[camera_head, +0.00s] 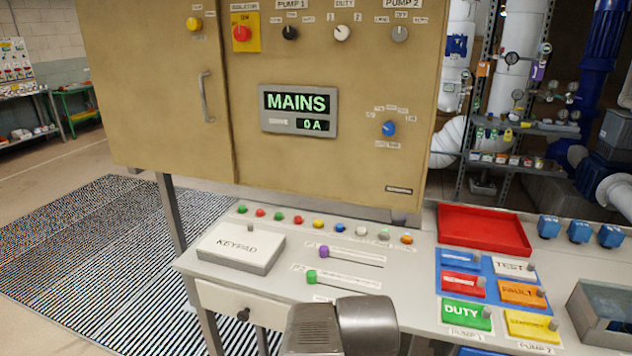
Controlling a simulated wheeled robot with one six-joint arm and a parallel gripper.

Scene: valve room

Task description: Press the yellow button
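A small yellow button (318,223) sits in the row of coloured buttons along the back of the grey console top, between a red one on its left and a blue one on its right. It is in plain view and nothing touches it. A grey part of my arm shows at the bottom middle, in front of the console and nearer to me than the buttons. My gripper's fingers do not show.
A KEYPAD box (240,247) lies left of two sliders, purple (323,252) and green (312,277). A red tray (484,231) and labelled switch blocks (466,313) stand on the right. The tan cabinet (330,170) rises behind the buttons. Another yellow round piece (194,23) is high on it.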

